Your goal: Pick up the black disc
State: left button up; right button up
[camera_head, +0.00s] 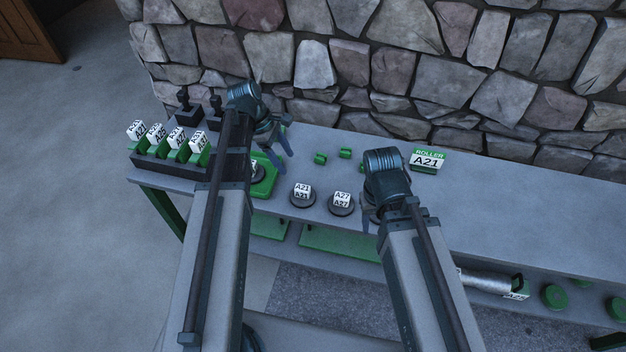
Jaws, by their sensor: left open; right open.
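Two dark discs lie on the grey bench near its front edge. The left dark disc (293,199) bears a white block marked A21, and the right dark disc (334,209) bears one marked A27. My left gripper (279,150) is open and empty above the bench, up and to the left of the A21 disc. My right gripper (368,214) is open just right of the A27 disc, partly hidden by my own wrist; I cannot tell whether it touches that disc.
A dark rack (170,164) with several green-based labelled blocks stands at left, with black posts (184,104) behind. A green tray (265,184) is partly behind my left arm. A stone wall (380,60) backs the bench.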

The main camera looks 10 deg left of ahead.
aim_at(302, 187)
pick_arm(q)
jog(key=b+x, duration=0.7)
jog(key=x, duration=0.1)
jog(key=shift+w+a, duration=0.1)
jog(key=shift+d+f+b, duration=0.2)
jog(key=shift+f+b, duration=0.05)
jog(key=shift+b, duration=0.25)
jog(key=b+x, duration=0.4)
jog(key=shift+s+d+f, duration=0.15)
jog(key=shift+s+f, duration=0.15)
jog(key=shift+s, duration=0.1)
jog(key=shift+d+f+b, duration=0.2)
jog(key=shift+f+b, duration=0.05)
jog(key=shift+b, duration=0.15)
jog(key=shift+r, duration=0.1)
